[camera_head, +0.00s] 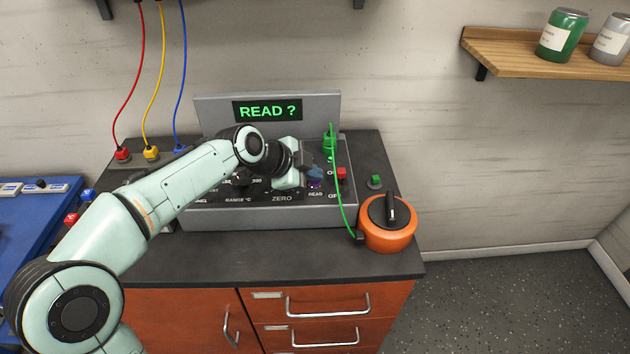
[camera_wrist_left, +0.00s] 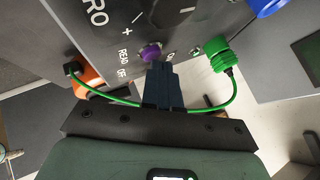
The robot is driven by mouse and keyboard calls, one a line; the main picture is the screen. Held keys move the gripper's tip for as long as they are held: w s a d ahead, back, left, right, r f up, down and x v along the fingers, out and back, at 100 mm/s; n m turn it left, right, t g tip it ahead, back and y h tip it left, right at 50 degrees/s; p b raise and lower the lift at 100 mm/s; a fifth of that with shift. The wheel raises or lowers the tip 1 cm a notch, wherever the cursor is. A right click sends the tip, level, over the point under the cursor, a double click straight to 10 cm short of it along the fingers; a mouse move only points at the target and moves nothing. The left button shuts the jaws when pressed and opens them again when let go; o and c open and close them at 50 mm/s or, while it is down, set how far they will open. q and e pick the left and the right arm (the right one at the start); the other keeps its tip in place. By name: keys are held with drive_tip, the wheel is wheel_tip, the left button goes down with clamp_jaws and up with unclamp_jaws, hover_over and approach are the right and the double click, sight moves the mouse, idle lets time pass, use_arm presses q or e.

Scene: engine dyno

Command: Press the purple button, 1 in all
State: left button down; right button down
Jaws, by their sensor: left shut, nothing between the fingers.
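The purple button (camera_head: 315,184) sits on the sloped face of a grey instrument box (camera_head: 270,215), above the label READ. It also shows in the left wrist view (camera_wrist_left: 150,51), just beyond the fingertips. My left gripper (camera_head: 317,172) is shut and empty, its dark blue fingers pointing at the panel right by the button. The fingertips overlap the button's edge in the wrist view (camera_wrist_left: 158,68); I cannot tell whether they touch it. The box's display (camera_head: 267,110) reads "READ ?" in green. My right gripper is not in view.
A red switch (camera_head: 341,173) and a green connector (camera_head: 329,143) with a green cable are close right of the fingers. An orange round device (camera_head: 388,222) with a black knob stands on the dark bench top (camera_head: 300,262). Red, yellow and blue cables hang at left.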

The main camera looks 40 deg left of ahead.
sight(312, 185)
use_arm(q)
drive_tip(key=shift+f, duration=0.2)
drive_tip(key=shift+r, duration=0.15)
idle(0.4)
drive_tip(key=shift+r+p, duration=0.35)
drive_tip(key=shift+r, duration=0.4)
drive_tip(key=shift+r+p, duration=1.7)
drive_tip(key=shift+r, duration=0.8)
